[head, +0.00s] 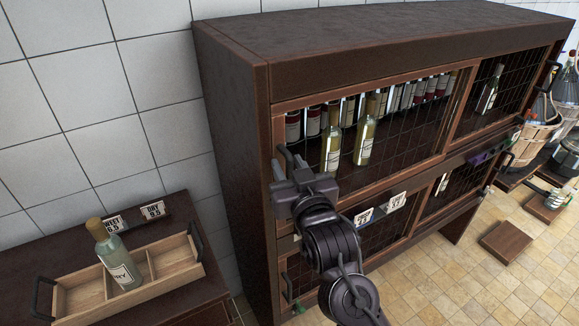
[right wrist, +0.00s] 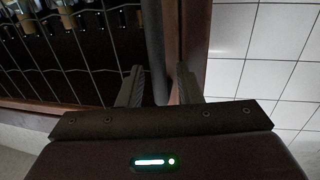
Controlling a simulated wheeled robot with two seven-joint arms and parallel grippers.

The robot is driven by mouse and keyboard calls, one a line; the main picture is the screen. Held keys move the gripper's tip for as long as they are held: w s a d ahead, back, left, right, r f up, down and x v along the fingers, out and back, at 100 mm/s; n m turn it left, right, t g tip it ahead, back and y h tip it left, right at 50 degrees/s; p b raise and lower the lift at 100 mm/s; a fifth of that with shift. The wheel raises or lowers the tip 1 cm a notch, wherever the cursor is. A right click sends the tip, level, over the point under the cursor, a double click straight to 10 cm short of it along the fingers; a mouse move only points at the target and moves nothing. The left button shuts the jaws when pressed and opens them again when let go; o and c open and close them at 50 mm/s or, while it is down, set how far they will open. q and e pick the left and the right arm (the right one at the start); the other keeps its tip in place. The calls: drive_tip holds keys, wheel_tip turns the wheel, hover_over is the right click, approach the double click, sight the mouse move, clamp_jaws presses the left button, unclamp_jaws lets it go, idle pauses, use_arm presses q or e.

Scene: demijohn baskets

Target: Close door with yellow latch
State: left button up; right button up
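A dark wooden cabinet (head: 235,130) has wire-mesh doors with dark bar handles. The upper left door (head: 400,125) has a brown frame and looks about flush with the cabinet front; whether it is fully closed I cannot tell. My right gripper (head: 284,168) is at this door's left edge, by its handle (head: 288,155). In the right wrist view, the handle bar (right wrist: 153,45) runs between the two open fingers (right wrist: 158,85), with gaps visible beside it. I cannot make out a yellow latch; my arm hides part of the cabinet front. My left gripper is not in view.
Several bottles (head: 364,142) stand behind the mesh. At lower left a wooden crate (head: 180,262) holds a bottle (head: 117,262) on a low dark cabinet. Lower doors show a green part (head: 298,308) and a purple part (head: 484,156). Basketed demijohns (head: 538,120) stand at right. Tiled floor (head: 440,280) lies in front.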

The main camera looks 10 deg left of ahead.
drive_tip(key=shift+s+d+f, duration=0.15)
drive_tip(key=shift+s, duration=0.2)
drive_tip(key=b+v, duration=0.2)
drive_tip(key=v, duration=0.5)
drive_tip(key=shift+b, duration=0.4)
